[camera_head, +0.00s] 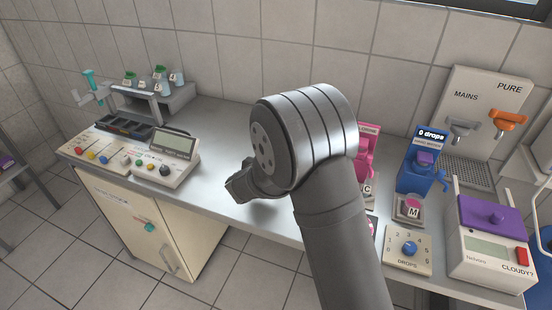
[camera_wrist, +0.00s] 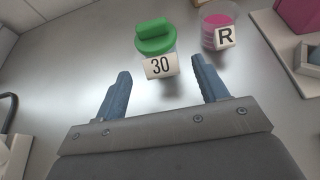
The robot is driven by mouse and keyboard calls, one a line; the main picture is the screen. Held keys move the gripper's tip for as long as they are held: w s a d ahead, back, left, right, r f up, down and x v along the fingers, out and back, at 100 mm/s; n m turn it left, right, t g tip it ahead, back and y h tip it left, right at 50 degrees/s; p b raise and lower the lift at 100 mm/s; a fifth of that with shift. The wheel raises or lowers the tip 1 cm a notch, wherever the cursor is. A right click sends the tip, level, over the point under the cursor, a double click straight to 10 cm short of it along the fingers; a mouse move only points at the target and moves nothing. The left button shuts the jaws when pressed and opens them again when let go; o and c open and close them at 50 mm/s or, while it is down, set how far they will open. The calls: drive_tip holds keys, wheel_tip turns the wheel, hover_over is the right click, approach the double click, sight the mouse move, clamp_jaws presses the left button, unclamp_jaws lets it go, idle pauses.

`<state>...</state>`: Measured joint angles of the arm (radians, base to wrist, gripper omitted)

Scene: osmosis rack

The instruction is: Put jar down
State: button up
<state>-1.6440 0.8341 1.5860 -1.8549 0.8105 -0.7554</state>
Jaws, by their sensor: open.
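A jar with a green lid (camera_wrist: 155,40) and a white label reading 30 stands on the metal bench in the wrist view. My gripper (camera_wrist: 161,72) is open, its two blue fingers apart and empty. The jar is just beyond the fingertips, roughly between their lines. Whether a finger touches it I cannot tell. In the head view my gripper (camera_head: 242,187) is over the middle of the bench, partly behind my arm, and this jar is hidden.
A clear dish with pink contents, labelled R (camera_wrist: 217,30), stands close right of the jar. A grey meter (camera_head: 167,157) and a rack of green-topped bottles (camera_head: 160,100) are at left. A blue drop counter (camera_head: 418,170) and purple-lidded machine (camera_head: 492,245) are at right.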

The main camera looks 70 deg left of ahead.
drive_tip(key=v, duration=0.5)
drive_tip(key=shift+o, duration=0.7)
drive_tip(key=shift+s+d+r, duration=0.2)
drive_tip(key=shift+s+d, duration=0.15)
drive_tip(key=shift+d, duration=0.05)
drive_tip(key=shift+w, duration=0.1)
